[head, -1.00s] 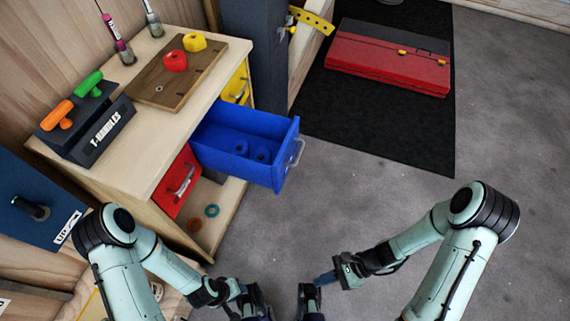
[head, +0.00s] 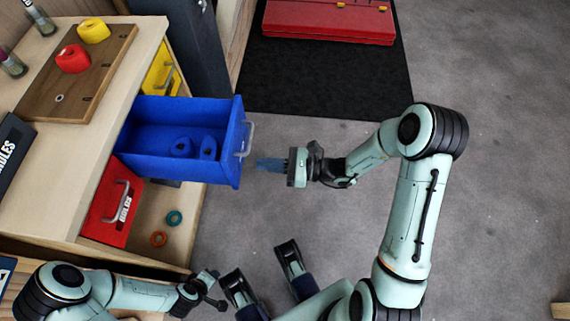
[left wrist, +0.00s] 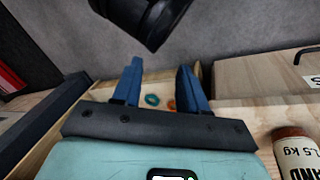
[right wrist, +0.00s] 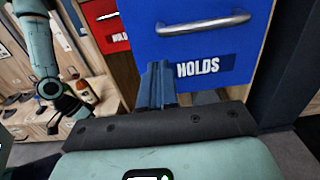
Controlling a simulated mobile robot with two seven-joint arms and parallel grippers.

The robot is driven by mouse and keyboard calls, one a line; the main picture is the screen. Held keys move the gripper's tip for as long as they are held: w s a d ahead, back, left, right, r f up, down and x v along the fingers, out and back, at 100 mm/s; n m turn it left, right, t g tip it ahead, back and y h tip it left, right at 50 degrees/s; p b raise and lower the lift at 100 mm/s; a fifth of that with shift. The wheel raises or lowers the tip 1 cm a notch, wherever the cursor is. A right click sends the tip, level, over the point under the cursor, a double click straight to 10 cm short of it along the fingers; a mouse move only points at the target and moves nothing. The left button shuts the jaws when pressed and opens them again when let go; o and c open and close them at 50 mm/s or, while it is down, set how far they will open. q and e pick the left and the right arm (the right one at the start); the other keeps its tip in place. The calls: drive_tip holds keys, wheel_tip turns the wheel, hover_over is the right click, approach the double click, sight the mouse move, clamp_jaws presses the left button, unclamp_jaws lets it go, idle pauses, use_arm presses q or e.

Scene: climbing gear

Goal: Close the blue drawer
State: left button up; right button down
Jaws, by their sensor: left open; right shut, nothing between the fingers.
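The blue drawer (head: 180,112) is pulled out of the wooden cabinet, with blue holds (head: 195,148) inside. Its front carries a grey handle (head: 249,139). My right gripper (head: 262,164) is shut and empty, its blue fingers pointing at the drawer front, just right of it. In the right wrist view the fingertips (right wrist: 157,72) are below the handle (right wrist: 205,24), beside the "HOLDS" label (right wrist: 205,68); I cannot tell whether they touch. My left gripper (left wrist: 160,72) is open and empty, low by the cabinet; its fingers are hard to make out in the head view.
A red drawer (head: 112,207) and a yellow drawer (head: 160,72) flank the blue one. A teal ring (head: 174,218) and an orange ring (head: 158,239) lie on the low shelf. A red case (head: 325,20) is on the black mat (head: 330,80).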

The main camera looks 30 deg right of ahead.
sight(236, 162)
drive_tip(key=b+x, duration=0.1)
drive_tip(key=x, duration=0.4)
drive_tip(key=shift+w+a, duration=0.1)
use_arm(q)
drive_tip(key=shift+w+a+f+t, duration=0.15)
drive_tip(key=shift+w+a+f, duration=0.15)
drive_tip(key=shift+w, duration=0.2)
drive_tip(key=shift+w+a+f+t, duration=0.15)
drive_tip(key=shift+w+f, duration=0.2)
drive_tip(key=shift+w, duration=0.1)
